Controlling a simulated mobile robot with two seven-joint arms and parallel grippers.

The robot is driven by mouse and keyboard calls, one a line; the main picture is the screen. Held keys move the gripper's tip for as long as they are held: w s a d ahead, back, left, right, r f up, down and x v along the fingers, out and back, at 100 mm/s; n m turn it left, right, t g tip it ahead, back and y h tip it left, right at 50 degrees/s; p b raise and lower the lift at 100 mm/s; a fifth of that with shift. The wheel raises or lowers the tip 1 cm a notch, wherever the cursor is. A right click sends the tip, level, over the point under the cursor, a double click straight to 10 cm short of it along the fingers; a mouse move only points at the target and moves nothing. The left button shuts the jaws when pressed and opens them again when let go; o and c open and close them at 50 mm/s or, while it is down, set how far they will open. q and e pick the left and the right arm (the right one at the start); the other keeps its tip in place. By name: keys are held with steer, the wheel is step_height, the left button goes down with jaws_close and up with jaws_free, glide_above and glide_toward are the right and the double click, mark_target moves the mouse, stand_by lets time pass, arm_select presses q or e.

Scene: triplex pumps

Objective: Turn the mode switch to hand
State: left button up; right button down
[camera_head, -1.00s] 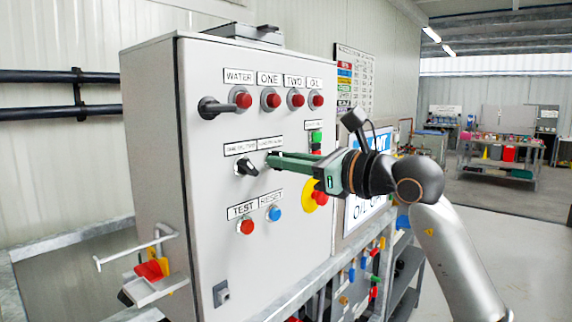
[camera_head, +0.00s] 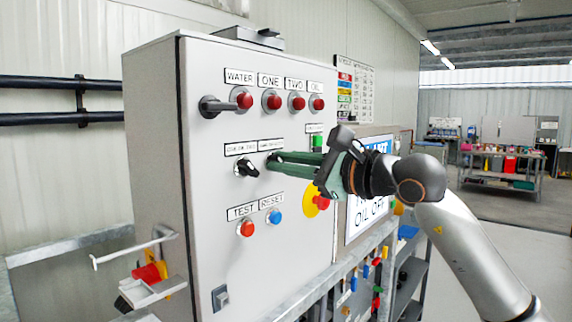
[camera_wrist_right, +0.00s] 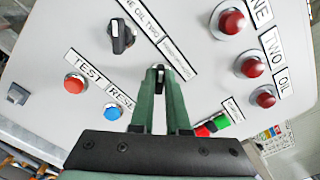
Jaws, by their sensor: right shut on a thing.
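The grey control cabinet (camera_head: 225,200) has two rotary selectors in its middle row. My right gripper (camera_head: 272,161) reaches in from the right and is shut on the right-hand selector, under a label too small to read surely. In the right wrist view the fingertips close around this mode switch (camera_wrist_right: 160,70), a small dark knob with a pale mark. The fingers hide most of it in the head view. The other black selector (camera_head: 246,168) is just to the left and free; it also shows in the wrist view (camera_wrist_right: 119,38). My left gripper is out of view.
A red test button (camera_head: 246,228) and blue reset button (camera_head: 275,216) sit below. A red emergency stop (camera_head: 321,202) on yellow is under my right gripper.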

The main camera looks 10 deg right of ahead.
stand_by(0.3)
steer(key=c, duration=0.9)
jaws_free()
steer(key=shift+d, duration=0.1)
arm_select(q)
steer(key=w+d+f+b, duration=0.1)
steer(key=b, duration=0.2)
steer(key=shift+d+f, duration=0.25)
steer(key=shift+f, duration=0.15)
arm_select(e)
steer(key=v, duration=1.2)
steer(key=shift+s, duration=0.2)
steer(key=shift+f, duration=0.1)
